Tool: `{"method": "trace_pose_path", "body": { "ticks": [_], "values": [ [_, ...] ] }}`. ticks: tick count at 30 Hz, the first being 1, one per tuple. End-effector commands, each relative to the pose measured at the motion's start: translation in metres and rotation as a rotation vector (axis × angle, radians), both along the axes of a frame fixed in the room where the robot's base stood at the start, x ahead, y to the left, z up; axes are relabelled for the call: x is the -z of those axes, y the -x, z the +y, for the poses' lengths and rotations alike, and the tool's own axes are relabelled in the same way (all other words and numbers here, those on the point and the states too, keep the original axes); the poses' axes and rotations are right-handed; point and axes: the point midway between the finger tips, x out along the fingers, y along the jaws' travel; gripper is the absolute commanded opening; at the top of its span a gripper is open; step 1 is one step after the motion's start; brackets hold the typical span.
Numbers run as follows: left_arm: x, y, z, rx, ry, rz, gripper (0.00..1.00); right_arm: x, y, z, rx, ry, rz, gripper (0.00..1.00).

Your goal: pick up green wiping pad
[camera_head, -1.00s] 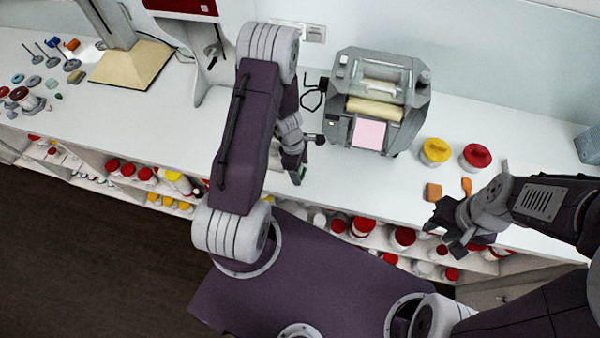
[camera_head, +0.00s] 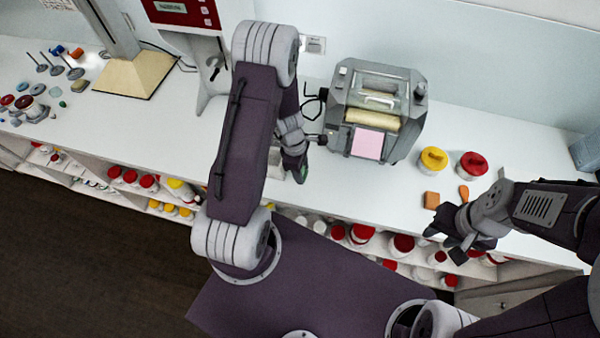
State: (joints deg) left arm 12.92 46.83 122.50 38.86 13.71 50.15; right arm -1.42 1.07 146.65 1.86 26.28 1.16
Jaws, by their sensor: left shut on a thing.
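My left gripper (camera_head: 302,174) is low over the front part of the white counter, left of the grey machine. It is shut on the green wiping pad (camera_head: 304,171), of which only a small green patch shows between the dark fingers. The rest of the pad is hidden by the gripper. I cannot tell whether the pad touches the counter. My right gripper (camera_head: 443,246) is at the counter's front edge on the right, its fingers apart and empty.
The grey machine (camera_head: 340,100) with a pink panel stands right of my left gripper. A yellow-lidded jar (camera_head: 433,159), a red-lidded jar (camera_head: 473,165) and an orange block (camera_head: 431,199) are near my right gripper. Shelves of jars (camera_head: 402,245) lie below the counter.

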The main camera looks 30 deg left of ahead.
Motion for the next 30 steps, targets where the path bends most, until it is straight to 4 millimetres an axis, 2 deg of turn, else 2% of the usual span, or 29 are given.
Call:
{"method": "trace_pose_path", "body": {
  "ticks": [1, 6, 13, 18, 26, 27, 29, 30],
  "values": [
    [-0.004, 0.003, -0.014, 0.009, 0.001, 0.000, 0.05, 0.003, 0.000, 0.000, 0.000, 0.000, 0.001, 0.36],
    [-0.031, 0.010, -0.054, 0.011, 0.001, 0.000, 0.05, -0.002, 0.000, 0.000, 0.000, 0.000, 0.001, 0.36],
    [-0.058, 0.019, -0.097, 0.009, 0.001, 0.003, 0.05, -0.014, 0.000, 0.000, 0.000, 0.000, 0.001, 0.36],
    [-0.063, 0.022, -0.108, 0.004, 0.002, 0.003, 0.05, -0.016, 0.000, 0.000, 0.000, 0.000, 0.001, 0.36],
    [-0.063, 0.022, -0.109, 0.003, 0.002, 0.003, 0.05, -0.015, 0.000, 0.000, 0.000, 0.000, 0.001, 0.36],
    [-0.063, 0.022, -0.109, 0.003, 0.002, 0.003, 0.31, -0.015, 0.000, 0.000, 0.000, 0.000, 0.001, 0.36],
    [-0.063, 0.022, -0.109, 0.003, 0.002, 0.003, 0.15, -0.015, 0.000, 0.000, 0.000, 0.000, 0.001, 0.36],
    [-0.063, 0.022, -0.109, 0.003, 0.002, 0.003, 0.10, -0.015, 0.000, 0.000, 0.000, 0.000, 0.001, 0.36]
  ]
}}
